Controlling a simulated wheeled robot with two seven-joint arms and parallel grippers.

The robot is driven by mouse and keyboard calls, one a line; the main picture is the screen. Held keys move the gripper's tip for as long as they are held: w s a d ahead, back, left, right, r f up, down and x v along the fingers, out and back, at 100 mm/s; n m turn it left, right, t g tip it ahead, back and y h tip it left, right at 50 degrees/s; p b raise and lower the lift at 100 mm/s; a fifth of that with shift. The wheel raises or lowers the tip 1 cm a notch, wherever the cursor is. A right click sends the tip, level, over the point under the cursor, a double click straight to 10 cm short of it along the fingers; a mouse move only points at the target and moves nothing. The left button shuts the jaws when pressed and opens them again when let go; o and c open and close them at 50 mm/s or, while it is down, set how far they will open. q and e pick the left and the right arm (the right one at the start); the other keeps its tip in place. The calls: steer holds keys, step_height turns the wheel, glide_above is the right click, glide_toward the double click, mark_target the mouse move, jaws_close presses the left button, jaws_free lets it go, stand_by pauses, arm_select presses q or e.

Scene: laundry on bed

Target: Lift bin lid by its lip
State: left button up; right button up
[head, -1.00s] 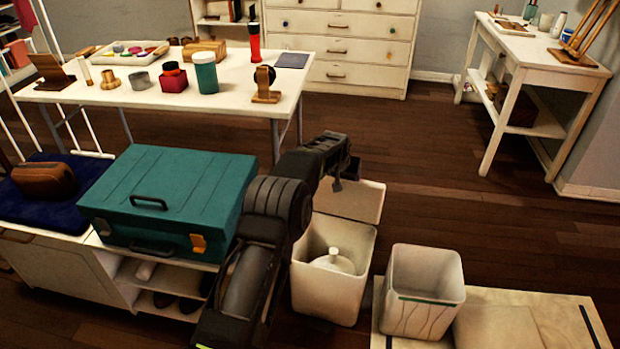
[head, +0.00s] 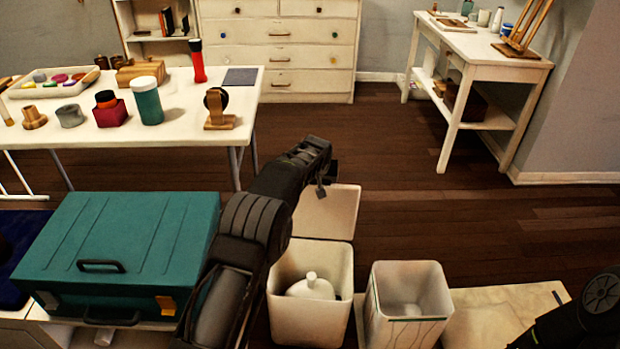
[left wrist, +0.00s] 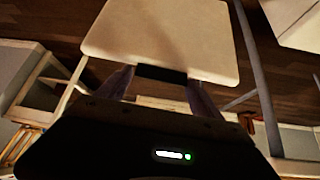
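The cream bin (head: 310,322) stands at the front middle in the head view. Its lid (head: 327,215) is swung open at the back, leaving the mouth uncovered. In the left wrist view the lid (left wrist: 165,35) fills the upper middle, with a dark lip (left wrist: 162,74) on its near edge. My left gripper (head: 325,185) is at the lid's far edge. Its two fingers (left wrist: 160,80) flank the lip and appear shut on it, though the contact is small and dim. My right arm shows at the lower right; its gripper is out of view.
A white bottle (head: 312,287) is inside the bin. A second white bin (head: 408,322) stands close on the right. A teal case (head: 125,245) sits left of my left arm. A white table (head: 185,140) is behind; wooden floor is clear to the right.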

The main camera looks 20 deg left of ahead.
arm_select(q)
steer(key=o, duration=0.4)
steer(key=shift+s+d+r, duration=0.1)
steer(key=shift+s+d, duration=0.1)
steer(key=shift+d, duration=0.15)
steer(key=shift+s+a, duration=0.1)
steer(key=shift+s, duration=0.05)
arm_select(e)
steer(key=shift+s+a, duration=0.2)
steer(key=shift+s, duration=0.3)
arm_select(q)
steer(key=a+v, duration=0.1)
steer(key=v, duration=0.7)
steer(key=shift+d, duration=0.45)
arm_select(e)
steer(key=shift+w+r, duration=0.1)
steer(key=shift+r, duration=0.15)
